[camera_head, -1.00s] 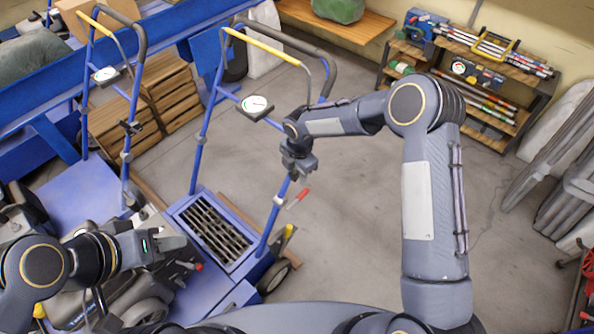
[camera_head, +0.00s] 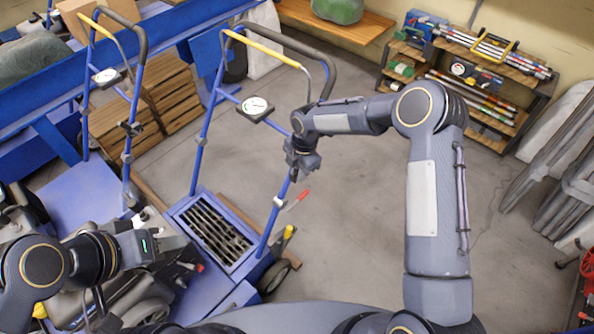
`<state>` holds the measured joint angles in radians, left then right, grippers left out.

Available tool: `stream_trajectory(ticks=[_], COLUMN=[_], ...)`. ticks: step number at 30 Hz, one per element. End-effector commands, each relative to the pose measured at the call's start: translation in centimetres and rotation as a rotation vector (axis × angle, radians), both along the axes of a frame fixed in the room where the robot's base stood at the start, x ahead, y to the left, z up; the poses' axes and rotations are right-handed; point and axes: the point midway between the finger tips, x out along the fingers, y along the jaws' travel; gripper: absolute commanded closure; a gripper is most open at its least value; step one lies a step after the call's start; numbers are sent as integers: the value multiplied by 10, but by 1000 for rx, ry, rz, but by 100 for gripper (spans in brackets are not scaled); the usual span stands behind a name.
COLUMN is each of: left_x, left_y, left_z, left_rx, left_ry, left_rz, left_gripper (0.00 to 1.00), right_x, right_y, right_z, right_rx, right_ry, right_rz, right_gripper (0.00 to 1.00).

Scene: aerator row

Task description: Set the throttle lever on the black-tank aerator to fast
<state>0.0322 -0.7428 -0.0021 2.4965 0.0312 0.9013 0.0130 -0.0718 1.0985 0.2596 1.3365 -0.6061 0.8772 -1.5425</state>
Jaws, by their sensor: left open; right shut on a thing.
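The nearer blue aerator (camera_head: 199,150) stands in the middle, with a yellow bar, a round white gauge (camera_head: 255,107) and a slatted deck. My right gripper (camera_head: 297,175) is at its right handle tube and is shut on a small part there. That part is mostly hidden by the gripper, and I cannot tell its setting; it sits where the other aerator has a black lever. A red-tipped lever (camera_head: 300,197) sticks out just below. My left gripper (camera_head: 186,243) is open and apart, low at the left above the engine area. I cannot make out a black tank.
A second blue aerator (camera_head: 125,160) stands at the left with a similar gauge and black lever (camera_head: 131,129). Wooden crates (camera_head: 165,100) are behind. A shelf rack (camera_head: 480,75) stands at the back right. The floor (camera_head: 350,235) right of the nearer aerator is clear.

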Motion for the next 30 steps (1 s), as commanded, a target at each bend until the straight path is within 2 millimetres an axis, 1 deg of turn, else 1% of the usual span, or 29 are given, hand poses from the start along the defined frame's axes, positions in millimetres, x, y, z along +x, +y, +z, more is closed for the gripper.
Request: stream_trajectory(ticks=[1, 7, 17, 18, 23, 30], left_x=[0, 0, 0, 0, 0, 0], left_y=[0, 0, 0, 0, 0, 0], left_z=[5, -6, -5, -5, -5, -5], left_rx=[0, 0, 0, 0, 0, 0], left_ry=[0, 0, 0, 0, 0, 0], left_rz=[0, 0, 0, 0, 0, 0], left_gripper=[60, 60, 60, 60, 60, 60], right_x=[4, 11, 11, 11, 11, 11], right_y=[-4, -10, -11, -11, -11, -11], right_z=[2, 2, 6, 6, 6, 6], right_rx=[43, 169, 191, 191, 190, 189], right_ry=[40, 165, 186, 186, 185, 185], right_rz=[-13, -6, 0, 0, 0, -1], right_gripper=[100, 100, 100, 81, 60, 60])
